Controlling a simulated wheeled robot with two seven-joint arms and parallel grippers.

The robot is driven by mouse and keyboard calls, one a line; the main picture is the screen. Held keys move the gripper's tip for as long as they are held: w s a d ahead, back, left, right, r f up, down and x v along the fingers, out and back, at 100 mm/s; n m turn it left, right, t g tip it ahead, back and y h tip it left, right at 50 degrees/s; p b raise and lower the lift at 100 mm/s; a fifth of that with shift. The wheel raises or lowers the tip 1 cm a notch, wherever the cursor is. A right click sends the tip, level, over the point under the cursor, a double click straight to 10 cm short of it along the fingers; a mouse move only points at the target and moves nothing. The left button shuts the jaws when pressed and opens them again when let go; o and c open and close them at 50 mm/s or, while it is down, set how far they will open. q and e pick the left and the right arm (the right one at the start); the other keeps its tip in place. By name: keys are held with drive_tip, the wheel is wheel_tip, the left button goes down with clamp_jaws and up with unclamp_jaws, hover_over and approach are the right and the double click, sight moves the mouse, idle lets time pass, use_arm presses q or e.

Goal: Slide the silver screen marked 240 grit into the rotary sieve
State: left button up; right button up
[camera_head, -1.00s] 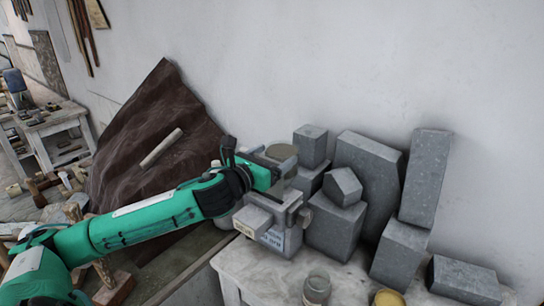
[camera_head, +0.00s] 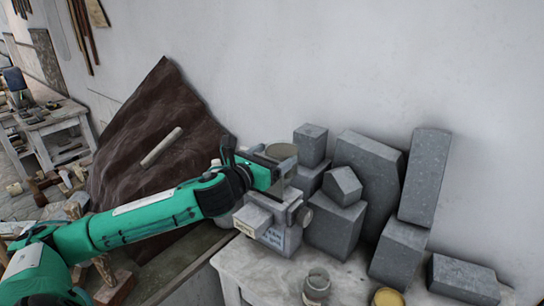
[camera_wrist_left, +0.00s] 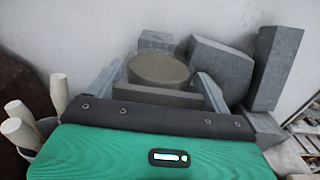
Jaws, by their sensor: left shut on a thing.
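The rotary sieve appears to be the grey box-shaped machine (camera_head: 291,238) with a side knob and label plates, at the near left corner of the white table. My left gripper (camera_head: 279,172) is at its top, above and slightly behind its front box. The gripper is shut on what I take to be the silver screen; its 240 grit mark is not readable and it is mostly hidden. In the left wrist view a round tan-topped piece (camera_wrist_left: 158,69) shows between the fingers; I cannot tell whether it belongs to the sieve. My right gripper is not in view.
Grey plaster blocks (camera_head: 368,170) stand close right of the machine against the wall. A glass jar (camera_head: 317,287) and a yellow-topped tin (camera_head: 388,298) stand at the table's front. Pale rods in a pot (camera_wrist_left: 22,130) stand left of the gripper.

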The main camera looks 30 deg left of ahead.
use_arm(q)
drive_tip(key=shift+f+b, duration=0.3)
drive_tip(key=shift+f, duration=0.15)
drive_tip(key=shift+f+b, duration=0.95)
drive_tip(key=shift+f, duration=0.5)
drive_tip(key=shift+f+b, duration=0.75)
drive_tip(key=shift+f, duration=0.4)
drive_tip(key=o, duration=0.9)
drive_tip(key=shift+o, duration=0.2)
drive_tip(key=shift+r, duration=0.1)
drive_tip(key=shift+r+p, duration=2)
drive_tip(key=shift+p, duration=0.15)
drive_tip(key=shift+f, duration=0.1)
